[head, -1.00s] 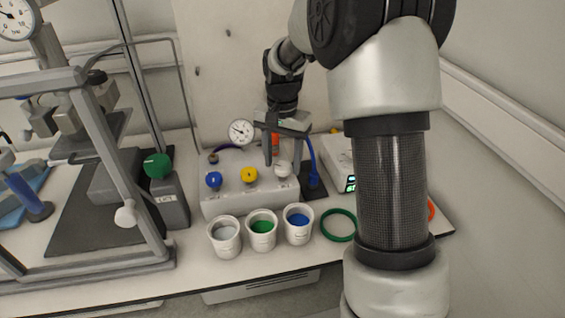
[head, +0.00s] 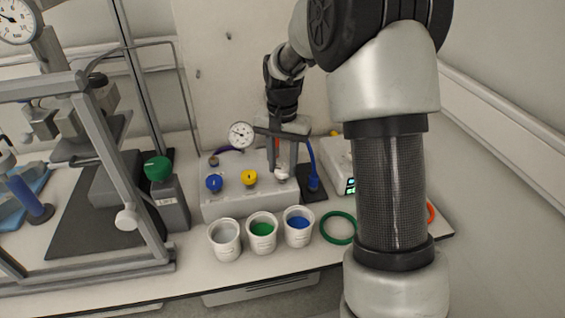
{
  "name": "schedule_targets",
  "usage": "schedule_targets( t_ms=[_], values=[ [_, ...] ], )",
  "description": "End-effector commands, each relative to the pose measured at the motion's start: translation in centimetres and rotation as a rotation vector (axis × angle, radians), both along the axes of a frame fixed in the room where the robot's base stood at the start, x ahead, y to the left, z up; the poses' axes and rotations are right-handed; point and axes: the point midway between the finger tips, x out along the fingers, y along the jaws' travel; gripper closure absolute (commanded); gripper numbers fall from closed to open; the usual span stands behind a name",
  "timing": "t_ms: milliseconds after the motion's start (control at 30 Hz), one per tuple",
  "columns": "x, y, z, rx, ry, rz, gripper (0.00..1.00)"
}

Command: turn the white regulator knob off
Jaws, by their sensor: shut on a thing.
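The white regulator knob (head: 282,174) is at the right end of the front row on the light grey regulator box (head: 250,199). The yellow knob (head: 250,178) and the blue knob (head: 214,183) stand to its left on the same box. My gripper (head: 283,168) points down from behind and above, with its fingers at the white knob. It is shut on the white knob, whose upper part is partly hidden by the fingers. A round gauge (head: 241,135) stands at the back of the box.
White cups with grey (head: 224,235), green (head: 262,228) and blue (head: 298,220) contents stand in front of the box. A green ring (head: 339,227) lies to their right. A blue tube (head: 312,164) rises right of my gripper. A metal frame (head: 126,172) and green-capped bottle (head: 165,190) are left.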

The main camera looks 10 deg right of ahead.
Motion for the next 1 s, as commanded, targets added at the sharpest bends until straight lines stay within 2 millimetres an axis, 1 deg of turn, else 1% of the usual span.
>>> schedule_targets(
  t_ms=[267, 1000],
  values=[
    [-0.03, -0.01, 0.22, 0.001, 0.002, 0.209, 0.88],
    [0.0, -0.05, 0.26, 0.0, 0.0, 0.912, 0.88]
  ],
)
